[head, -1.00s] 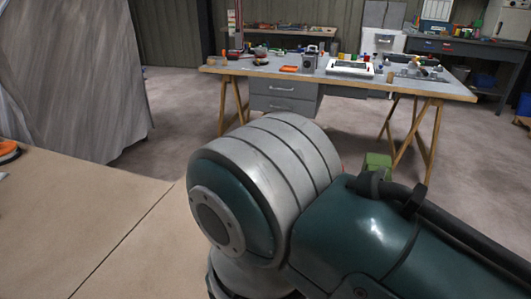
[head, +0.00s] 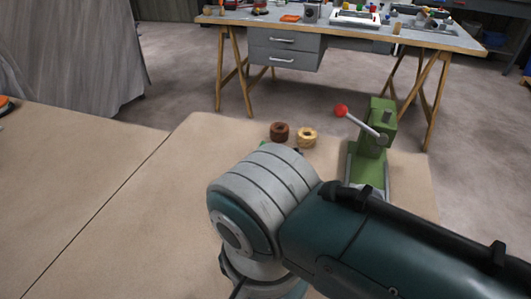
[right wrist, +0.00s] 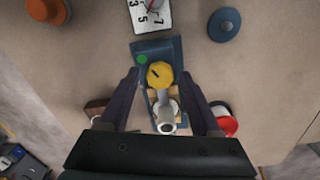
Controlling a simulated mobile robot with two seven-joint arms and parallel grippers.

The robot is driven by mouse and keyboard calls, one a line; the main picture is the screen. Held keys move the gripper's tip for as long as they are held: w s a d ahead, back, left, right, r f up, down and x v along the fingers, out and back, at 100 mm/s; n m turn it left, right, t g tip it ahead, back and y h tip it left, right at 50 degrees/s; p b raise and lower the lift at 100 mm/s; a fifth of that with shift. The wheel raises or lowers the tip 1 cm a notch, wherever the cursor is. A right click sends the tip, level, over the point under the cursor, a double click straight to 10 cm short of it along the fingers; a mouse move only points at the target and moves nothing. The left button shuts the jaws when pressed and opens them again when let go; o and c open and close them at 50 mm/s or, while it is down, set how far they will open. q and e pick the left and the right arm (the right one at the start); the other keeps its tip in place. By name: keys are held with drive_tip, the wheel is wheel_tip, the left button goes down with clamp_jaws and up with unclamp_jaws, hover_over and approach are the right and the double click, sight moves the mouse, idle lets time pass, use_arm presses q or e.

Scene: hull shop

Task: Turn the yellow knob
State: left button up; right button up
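In the right wrist view the yellow knob (right wrist: 159,74) sits on a blue box (right wrist: 147,50), with a dark mark on its top. A green button (right wrist: 142,59) is beside it on the box. My right gripper (right wrist: 161,70) is open, with its dark fingers on either side of the knob. I see a gap at each side; the height of the fingertips over the knob is hard to tell. A grey metal lever or rod (right wrist: 167,124) shows between the fingers, below the knob in the picture. In the head view my right arm hides the box and knob. My left gripper is out of view.
A number card (right wrist: 155,18) touches or lies near the box; a blue-grey disc (right wrist: 224,24) lies to the right. In the head view a brown ring (head: 280,131), a tan ring (head: 307,137) and a green press (head: 375,145) with a red-balled lever stand beyond my arm. Left tabletop is mostly clear.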

clamp_jaws()
